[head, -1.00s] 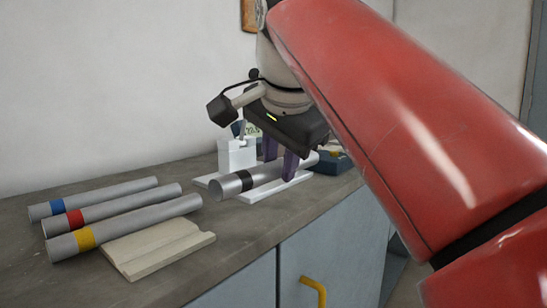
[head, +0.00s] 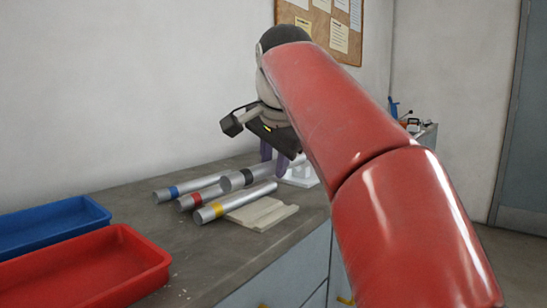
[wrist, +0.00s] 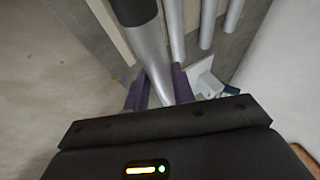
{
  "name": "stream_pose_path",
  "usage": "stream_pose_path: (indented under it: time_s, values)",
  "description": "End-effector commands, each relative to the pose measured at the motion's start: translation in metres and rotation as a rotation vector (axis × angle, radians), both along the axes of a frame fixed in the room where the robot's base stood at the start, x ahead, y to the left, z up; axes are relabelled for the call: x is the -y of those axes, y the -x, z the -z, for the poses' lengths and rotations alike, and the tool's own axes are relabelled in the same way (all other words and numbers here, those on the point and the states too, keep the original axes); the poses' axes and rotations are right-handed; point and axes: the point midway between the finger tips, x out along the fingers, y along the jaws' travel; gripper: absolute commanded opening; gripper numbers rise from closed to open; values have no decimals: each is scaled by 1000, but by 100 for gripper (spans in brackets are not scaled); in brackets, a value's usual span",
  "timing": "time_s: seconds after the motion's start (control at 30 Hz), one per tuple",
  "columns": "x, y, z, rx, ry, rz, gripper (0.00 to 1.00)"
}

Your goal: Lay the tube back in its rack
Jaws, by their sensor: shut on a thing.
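My gripper (head: 275,163) has its purple fingers shut on a silver tube with a black band (head: 240,179), held level above the bench. In the wrist view, the fingers (wrist: 160,90) close around this tube (wrist: 151,50), its black-banded end away from me. The pale grooved block (head: 263,214), seemingly the rack, lies on the bench with its visible groove empty. It shows beside the held tube in the wrist view (wrist: 106,18). Tubes with a blue band (head: 173,191), a red band (head: 197,198) and a yellow band (head: 210,213) lie left of the block.
A white stand (head: 300,175) is behind the gripper, partly hidden by my arm. A red tray (head: 85,270) and a blue tray (head: 50,228) sit at the bench's left. Bare bench (head: 150,225) lies between trays and tubes. A wall rises behind.

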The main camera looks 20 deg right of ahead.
Motion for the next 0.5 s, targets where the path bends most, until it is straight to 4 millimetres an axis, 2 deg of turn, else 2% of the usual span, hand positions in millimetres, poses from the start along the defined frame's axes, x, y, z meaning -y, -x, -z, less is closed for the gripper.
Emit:
stream_pose_path:
  time_s: [0.5]
  values:
    - [0,1,56,1,0,0,0]
